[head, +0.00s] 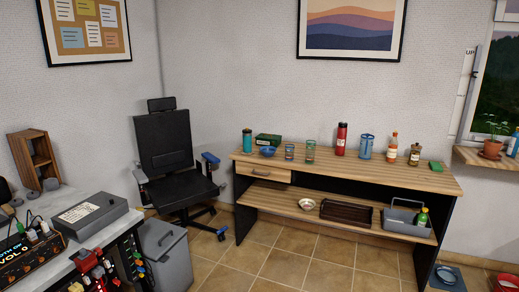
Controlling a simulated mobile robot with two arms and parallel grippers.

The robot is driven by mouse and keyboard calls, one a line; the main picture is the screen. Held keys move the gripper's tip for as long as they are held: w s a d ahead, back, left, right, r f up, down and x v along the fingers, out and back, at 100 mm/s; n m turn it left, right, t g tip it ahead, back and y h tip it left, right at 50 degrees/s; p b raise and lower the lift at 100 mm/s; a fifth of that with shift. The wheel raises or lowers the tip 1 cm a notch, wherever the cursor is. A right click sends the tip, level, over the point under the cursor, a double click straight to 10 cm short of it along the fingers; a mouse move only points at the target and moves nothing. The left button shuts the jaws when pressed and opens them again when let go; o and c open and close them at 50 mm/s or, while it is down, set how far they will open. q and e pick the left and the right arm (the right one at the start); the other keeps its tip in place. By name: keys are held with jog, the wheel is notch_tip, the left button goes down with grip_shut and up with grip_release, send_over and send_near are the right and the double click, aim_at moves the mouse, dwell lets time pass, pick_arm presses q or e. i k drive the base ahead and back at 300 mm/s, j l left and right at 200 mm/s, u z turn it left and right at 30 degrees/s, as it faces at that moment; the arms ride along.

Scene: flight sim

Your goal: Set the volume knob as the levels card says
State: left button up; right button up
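A black and orange device (28,258) is cut off at the lower left corner on the grey table. White lettering on its front seems to begin with "VOL", and several small knobs and cables are on it. I cannot tell which knob is the volume knob or how it is set. A grey box (90,215) with a white label (78,212) lies beside it; the label's print is too small to read. I cannot identify a levels card for sure; a pinboard (88,27) with several paper notes hangs on the wall. Neither gripper is in view.
A black office chair (165,150) stands by the wall, with a grey bin (165,255) in front. A wooden sideboard (350,175) holds bottles, glasses and a green box. The tiled floor (280,268) in the middle is clear.

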aim_at(56, 249)
jog(key=u, duration=1.65)
